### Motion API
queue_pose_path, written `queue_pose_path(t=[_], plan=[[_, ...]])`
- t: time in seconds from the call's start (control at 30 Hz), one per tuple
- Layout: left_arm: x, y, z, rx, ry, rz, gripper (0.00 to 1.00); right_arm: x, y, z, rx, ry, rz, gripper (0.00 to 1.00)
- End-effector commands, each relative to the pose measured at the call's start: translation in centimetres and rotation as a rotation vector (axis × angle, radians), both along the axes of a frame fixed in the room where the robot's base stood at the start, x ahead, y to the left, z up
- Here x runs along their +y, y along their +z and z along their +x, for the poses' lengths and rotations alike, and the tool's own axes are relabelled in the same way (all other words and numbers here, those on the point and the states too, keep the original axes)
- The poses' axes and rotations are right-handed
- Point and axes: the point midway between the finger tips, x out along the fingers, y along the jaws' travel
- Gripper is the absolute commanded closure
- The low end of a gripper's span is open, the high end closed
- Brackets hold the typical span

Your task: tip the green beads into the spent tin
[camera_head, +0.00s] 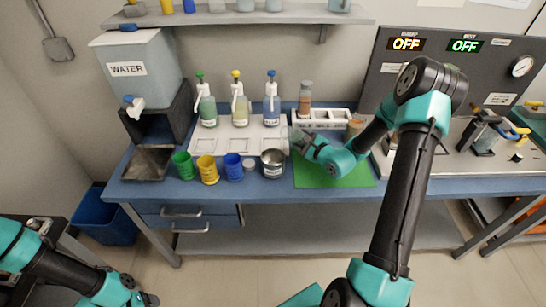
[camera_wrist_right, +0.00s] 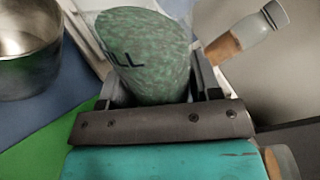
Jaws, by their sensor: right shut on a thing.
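My right gripper (camera_head: 297,142) is shut on a jar (camera_wrist_right: 152,55) filled with speckled green beads and marked with letters ending "ILL". In the right wrist view the jar stands between the fingers (camera_wrist_right: 168,98). In the head view the jar is small and faint above the green mat. The metal tin (camera_head: 273,166) stands on the blue bench just left of the gripper; its open rim and grey inside show in the right wrist view (camera_wrist_right: 28,42), apart from the jar. My left gripper (camera_head: 146,299) is low at the bottom left, away from the bench; its jaws are unclear.
Green, yellow and blue cups (camera_head: 207,170) stand left of the tin, with a small lid-like disc (camera_head: 249,164) nearby. Several pump bottles (camera_head: 239,105) stand on a white tray behind. A brown-filled bottle (camera_head: 305,98) and white rack (camera_head: 325,117) stand behind the green mat (camera_head: 312,179).

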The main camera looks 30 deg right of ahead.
Motion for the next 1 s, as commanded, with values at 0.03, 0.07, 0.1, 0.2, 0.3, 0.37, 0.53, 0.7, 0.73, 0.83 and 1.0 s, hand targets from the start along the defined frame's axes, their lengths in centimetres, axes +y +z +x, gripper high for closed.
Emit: queue_pose_path(t=[0.03, 0.07, 0.1, 0.2, 0.3, 0.37, 0.53, 0.7, 0.73, 0.83, 1.0], plan=[[0.0, 0.0, 0.0, 0.0, 0.0, 0.0, 0.34, -0.06, 0.01, 0.02, -0.002, 0.0, -0.006, 0.75], [0.0, 0.0, 0.0, 0.0, 0.0, 0.0, 0.34, -0.08, -0.01, 0.01, -0.001, 0.0, -0.01, 0.75], [0.0, 0.0, 0.0, 0.0, 0.0, 0.0, 0.34, -0.12, -0.03, 0.01, -0.001, 0.0, -0.016, 0.75], [0.0, 0.0, 0.0, 0.0, 0.0, 0.0, 0.34, -0.2, -0.08, 0.02, -0.002, -0.001, -0.028, 0.75], [0.0, 0.0, 0.0, 0.0, 0.0, 0.0, 0.34, -0.29, -0.13, 0.02, -0.002, -0.001, -0.041, 0.75], [0.0, 0.0, 0.0, 0.0, 0.0, 0.0, 0.34, -0.34, -0.16, 0.03, -0.003, 0.0, -0.05, 0.75], [0.0, 0.0, 0.0, 0.0, 0.0, 0.0, 0.34, -0.45, -0.26, 0.05, -0.003, -0.001, -0.073, 0.75], [0.0, 0.0, 0.0, 0.0, 0.0, 0.0, 0.34, -0.58, -0.34, 0.05, -0.003, 0.0, -0.096, 0.75], [0.0, 0.0, 0.0, 0.0, 0.0, 0.0, 0.34, -0.65, -0.36, 0.04, -0.003, 0.0, -0.1, 0.75], [0.0, 0.0, 0.0, 0.0, 0.0, 0.0, 0.34, -0.74, -0.42, 0.04, -0.003, 0.0, -0.114, 0.75], [0.0, 0.0, 0.0, 0.0, 0.0, 0.0, 0.34, -0.86, -0.62, 0.03, -0.004, 0.0, -0.136, 0.75]])
